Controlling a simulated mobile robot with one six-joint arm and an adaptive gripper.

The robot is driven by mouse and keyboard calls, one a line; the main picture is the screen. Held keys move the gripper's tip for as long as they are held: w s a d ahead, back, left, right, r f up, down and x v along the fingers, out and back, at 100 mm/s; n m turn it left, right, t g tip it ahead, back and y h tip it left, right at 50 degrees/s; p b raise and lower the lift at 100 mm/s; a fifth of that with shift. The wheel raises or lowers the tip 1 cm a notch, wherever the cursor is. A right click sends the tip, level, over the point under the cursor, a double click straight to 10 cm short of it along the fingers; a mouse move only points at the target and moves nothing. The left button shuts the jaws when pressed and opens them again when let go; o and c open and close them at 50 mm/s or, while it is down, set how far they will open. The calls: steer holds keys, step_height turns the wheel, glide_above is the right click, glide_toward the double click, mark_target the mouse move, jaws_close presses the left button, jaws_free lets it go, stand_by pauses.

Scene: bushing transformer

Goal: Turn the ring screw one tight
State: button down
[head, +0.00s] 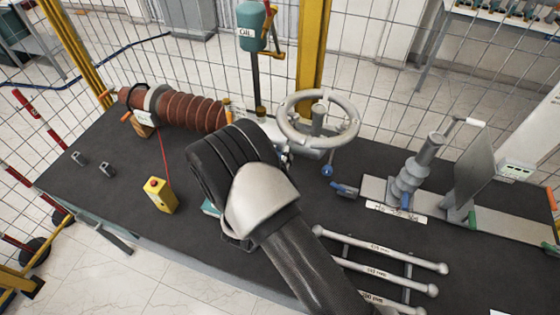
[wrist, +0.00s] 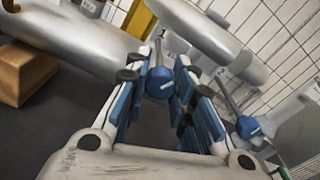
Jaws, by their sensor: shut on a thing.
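In the wrist view, my gripper (wrist: 167,64) is shut on a blue-headed screw, ring screw one (wrist: 160,84). The blue head sits between the two fingers near their tips, below a grey cylinder marked 1. A second blue-headed screw (wrist: 247,127) is to the right, apart from the fingers, by the mark 2. In the head view, my arm hides the gripper and the held screw. A blue knob (head: 327,170) shows below the grey ring (head: 318,120), right of my arm.
A brown ribbed bushing (head: 185,110) lies at the back left. A yellow button box (head: 160,195) stands left of my arm. Grey rods (head: 385,250) lie at the front right. A grey fixture (head: 412,172) stands at the right. The table's left side is mostly clear.

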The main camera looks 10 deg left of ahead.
steer(key=m+b, duration=0.3)
steer(key=m, duration=0.1)
steer(key=shift+f, duration=0.15)
steer(key=m+b, duration=0.4)
steer(key=b, duration=0.1)
steer(key=shift+m+y, duration=0.3)
steer(key=shift+m, duration=0.1)
steer(key=m+b, duration=0.4)
steer(key=b, duration=0.2)
steer(key=shift+f, duration=0.1)
steer(key=m+b, duration=0.3)
steer(key=b, duration=0.2)
steer(key=shift+m+y, duration=0.3)
steer(key=shift+m, duration=0.1)
steer(key=shift+m+b, duration=0.9)
steer(key=shift+b, duration=0.1)
steer(key=m, duration=0.2)
steer(key=shift+r+m+b, duration=0.2)
steer(key=shift+m+b, duration=0.1)
steer(key=m, duration=0.5)
steer(key=shift+m+y, duration=0.3)
